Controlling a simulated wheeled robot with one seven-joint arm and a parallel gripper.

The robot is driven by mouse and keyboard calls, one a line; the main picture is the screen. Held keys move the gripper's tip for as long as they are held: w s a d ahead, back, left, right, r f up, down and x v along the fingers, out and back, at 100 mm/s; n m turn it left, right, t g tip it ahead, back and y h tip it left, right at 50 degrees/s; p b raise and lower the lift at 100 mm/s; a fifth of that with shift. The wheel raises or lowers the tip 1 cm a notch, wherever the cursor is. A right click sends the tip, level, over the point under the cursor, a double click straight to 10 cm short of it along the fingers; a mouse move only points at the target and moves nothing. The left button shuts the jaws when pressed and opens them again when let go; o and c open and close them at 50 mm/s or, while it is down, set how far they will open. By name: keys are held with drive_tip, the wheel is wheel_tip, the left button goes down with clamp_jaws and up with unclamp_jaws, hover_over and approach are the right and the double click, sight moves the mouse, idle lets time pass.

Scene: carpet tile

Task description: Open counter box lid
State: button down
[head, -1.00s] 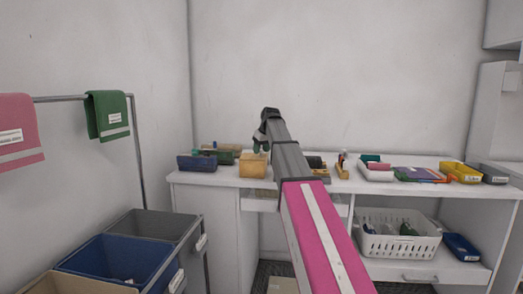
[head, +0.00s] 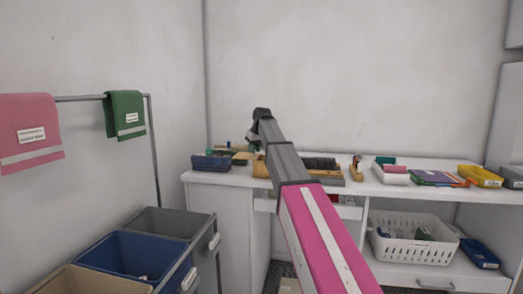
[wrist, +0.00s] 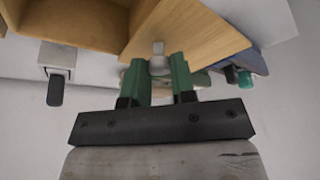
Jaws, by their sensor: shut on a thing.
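The wooden counter box (head: 259,167) stands on the white counter, mostly hidden behind my arm in the head view. In the wrist view its light wooden lid panel (wrist: 200,35) fills the upper middle, and an orange-brown hollow of the box (wrist: 75,18) shows to its left. A pale round knob (wrist: 159,66) sits at the lid's edge. My gripper (wrist: 158,72) has its green fingers closed around the knob. In the head view my gripper (head: 252,138) is above the counter, its fingertips partly hidden by the wrist.
A dark blue bin (head: 210,162) is left of the box. A wooden holder (head: 356,169), trays and a yellow bin (head: 480,176) lie to the right. A white basket (head: 412,240) is on the shelf below. Large bins (head: 140,255) stand at front left.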

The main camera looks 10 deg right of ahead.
drive_tip(key=c, duration=0.9)
unclamp_jaws()
drive_tip(key=shift+c, duration=0.2)
drive_tip(key=shift+r, duration=0.15)
drive_tip(key=v, duration=1)
drive_tip(key=shift+r, duration=0.25)
drive_tip(key=shift+s+d, duration=0.1)
drive_tip(key=shift+s, duration=0.1)
